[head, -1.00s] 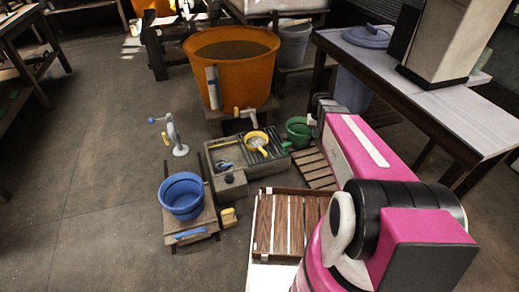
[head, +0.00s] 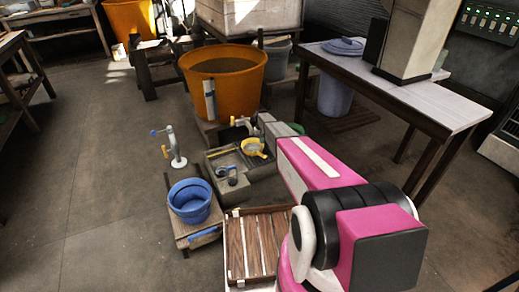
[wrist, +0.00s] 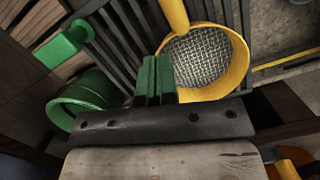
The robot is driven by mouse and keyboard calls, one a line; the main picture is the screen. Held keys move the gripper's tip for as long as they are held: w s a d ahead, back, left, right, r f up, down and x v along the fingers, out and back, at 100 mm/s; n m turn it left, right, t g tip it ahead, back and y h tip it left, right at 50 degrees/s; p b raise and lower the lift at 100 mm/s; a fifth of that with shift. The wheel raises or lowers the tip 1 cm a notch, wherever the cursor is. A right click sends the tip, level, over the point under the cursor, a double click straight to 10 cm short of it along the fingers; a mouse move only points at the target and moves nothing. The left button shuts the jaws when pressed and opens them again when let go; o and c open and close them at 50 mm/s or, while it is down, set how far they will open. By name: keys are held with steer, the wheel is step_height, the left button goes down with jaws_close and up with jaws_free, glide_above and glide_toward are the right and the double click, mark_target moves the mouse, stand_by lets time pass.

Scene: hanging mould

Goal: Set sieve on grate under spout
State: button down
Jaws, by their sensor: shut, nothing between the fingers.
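The yellow sieve (head: 253,147) with a grey mesh sits over the sink at the foot of the orange vat. In the wrist view the sieve (wrist: 205,60) lies on the dark slatted grate (wrist: 128,42), its handle toward the top edge. The pale spout (head: 241,122) stands just behind the sieve in the head view; I cannot tell if it is right over the mesh. My gripper (wrist: 155,80) has green fingers, shut and empty, beside the sieve's rim at its left; I cannot tell if they touch. My arm hides part of the grate in the head view.
A green bucket (wrist: 78,103) is left of my gripper in the wrist view. The orange vat (head: 224,85) rises behind the sink. A blue bucket (head: 190,201), a slatted wooden tray (head: 257,246) and a long table (head: 405,93) stand around. The left floor is clear.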

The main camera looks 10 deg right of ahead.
mark_target(265, 156)
steer(key=s, duration=1.1)
steer(key=shift+s+d+r, duration=0.1)
steer(key=shift+d, duration=0.1)
steer(key=shift+s, duration=0.3)
steer(key=shift+w+f, duration=0.15)
steer(key=shift+f, duration=0.7)
steer(key=w, duration=0.7)
steer(key=shift+w, duration=0.2)
steer(key=shift+a, duration=0.1)
